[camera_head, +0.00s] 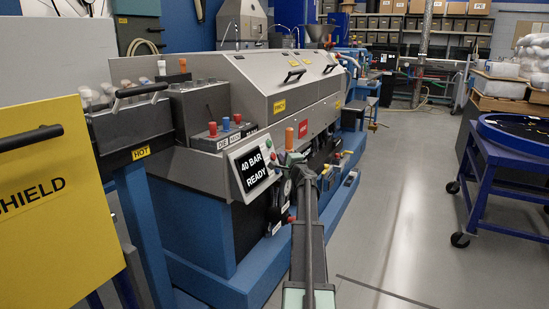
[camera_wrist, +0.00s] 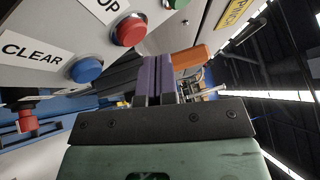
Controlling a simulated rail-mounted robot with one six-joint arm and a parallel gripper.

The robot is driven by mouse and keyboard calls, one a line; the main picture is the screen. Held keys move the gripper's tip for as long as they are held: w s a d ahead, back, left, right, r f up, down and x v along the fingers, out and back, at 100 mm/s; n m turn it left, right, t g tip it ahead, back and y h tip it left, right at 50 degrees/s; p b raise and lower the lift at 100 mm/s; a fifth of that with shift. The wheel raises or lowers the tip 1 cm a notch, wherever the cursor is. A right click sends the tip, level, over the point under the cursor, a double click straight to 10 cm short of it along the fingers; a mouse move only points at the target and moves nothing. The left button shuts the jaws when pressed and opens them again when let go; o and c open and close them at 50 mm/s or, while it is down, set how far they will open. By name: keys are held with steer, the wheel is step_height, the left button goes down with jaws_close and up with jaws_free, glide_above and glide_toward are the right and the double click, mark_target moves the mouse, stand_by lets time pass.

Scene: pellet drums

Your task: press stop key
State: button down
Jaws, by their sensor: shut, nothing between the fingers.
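The red stop key (camera_wrist: 128,31) shows in the wrist view beside a white label whose visible end reads "OP". A blue key (camera_wrist: 86,69) labelled "CLEAR" is below-left of it, and a green key (camera_wrist: 178,3) is cut off at the top edge. My gripper (camera_wrist: 155,65) is shut and empty. Its purple fingertips lie below and right of the red key in the picture, apart from it. In the head view, the control panel (camera_head: 250,170) shows "40 BAR READY", with the small red key (camera_head: 273,156) on its right side and my gripper (camera_head: 301,172) just to the right.
An orange part (camera_wrist: 192,58) shows just behind my fingers in the wrist view. A red knob (camera_wrist: 26,122) is at lower left there. In the head view, a yellow shield (camera_head: 55,200) stands at left and a blue cart (camera_head: 510,185) at right.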

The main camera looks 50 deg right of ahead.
steer(key=s, duration=0.1)
steer(key=s+r+p, duration=0.1)
steer(key=s, duration=0.2)
steer(key=shift+s+d+r, duration=0.15)
steer(key=shift+d+r, duration=0.15)
steer(key=shift+d, duration=0.1)
steer(key=shift+f, duration=0.1)
